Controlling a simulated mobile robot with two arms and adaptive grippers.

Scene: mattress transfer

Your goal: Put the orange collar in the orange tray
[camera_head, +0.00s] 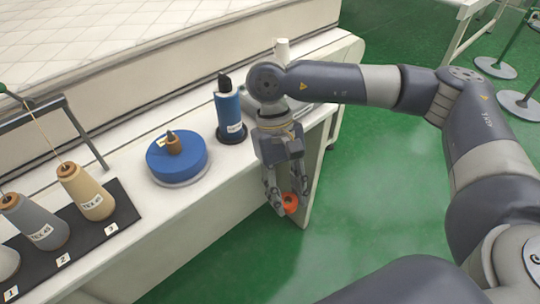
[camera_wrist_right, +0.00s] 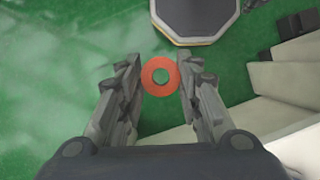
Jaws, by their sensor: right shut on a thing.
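The orange collar (camera_head: 291,207) is a small ring held between the fingertips of my right gripper (camera_head: 281,202). The gripper points down and is shut on the collar, just off the front edge of the white table, with green floor below. In the right wrist view the collar (camera_wrist_right: 160,90) sits flat-on between the two fingers (camera_wrist_right: 157,76), its round hole facing the camera. I see no orange tray in either view. My left gripper is not in view.
On the white table (camera_head: 228,170) stand a blue round holder (camera_head: 190,160), a blue cylinder (camera_head: 229,115) and a black rack of thread cones (camera_head: 90,197). A mattress (camera_head: 110,40) lies behind. Green floor (camera_head: 390,190) is open at right; stands (camera_head: 495,67) are far right.

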